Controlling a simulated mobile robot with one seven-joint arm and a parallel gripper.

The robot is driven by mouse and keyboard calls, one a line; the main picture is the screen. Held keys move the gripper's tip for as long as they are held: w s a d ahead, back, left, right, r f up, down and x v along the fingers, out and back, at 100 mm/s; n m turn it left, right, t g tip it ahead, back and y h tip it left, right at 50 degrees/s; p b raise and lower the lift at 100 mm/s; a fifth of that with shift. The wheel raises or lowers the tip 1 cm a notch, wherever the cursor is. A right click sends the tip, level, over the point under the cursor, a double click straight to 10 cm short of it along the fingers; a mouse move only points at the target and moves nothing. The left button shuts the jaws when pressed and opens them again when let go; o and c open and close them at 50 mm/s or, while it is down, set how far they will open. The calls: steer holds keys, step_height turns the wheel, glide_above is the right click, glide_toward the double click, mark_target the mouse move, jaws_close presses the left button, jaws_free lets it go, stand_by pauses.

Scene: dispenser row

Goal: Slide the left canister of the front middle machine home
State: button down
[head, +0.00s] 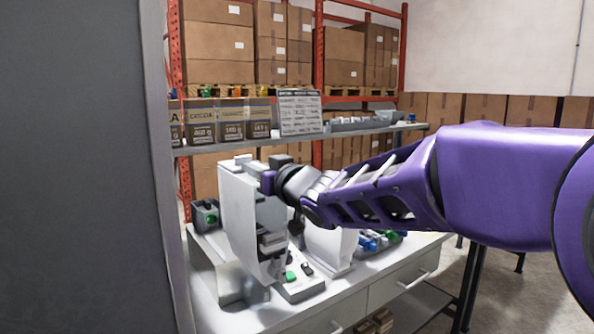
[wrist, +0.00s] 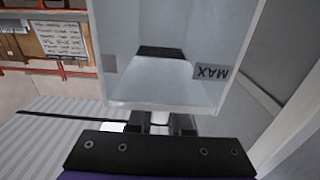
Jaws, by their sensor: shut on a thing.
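A white dispenser machine (head: 243,220) stands on the bench in the middle of the head view, with a control base and a green button (head: 290,276) at its foot. My gripper (head: 268,182) is at the machine's top. In the wrist view a clear, pale canister (wrist: 140,88) with an upside-down MAX label fills the upper middle, right in front of my gripper (wrist: 160,128). The gripper is shut on this canister at its near lower edge. The grip is small and partly hidden by the black gripper body. I cannot tell how far the canister sits in the machine.
Another white machine part (head: 330,247) stands right of the first, partly behind my arm. A dark unit with a green knob (head: 207,216) is at the left. Blue and green parts (head: 375,241) lie farther right. A grey wall (head: 75,170) fills the left side.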

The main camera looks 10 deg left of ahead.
steer(key=shift+x, duration=1.9)
steer(key=shift+w+r, duration=0.1)
steer(key=shift+f+p+x, duration=0.15)
steer(key=shift+p+x, duration=0.1)
steer(key=shift+x, duration=1.7)
steer(key=shift+f+p+x, duration=0.1)
steer(key=shift+p+x, duration=0.15)
steer(key=shift+x, duration=1.7)
steer(key=shift+a+f, duration=0.1)
steer(key=shift+w+a+f+b, duration=0.35)
steer(key=shift+w+a+f, duration=0.15)
steer(key=shift+f, duration=0.2)
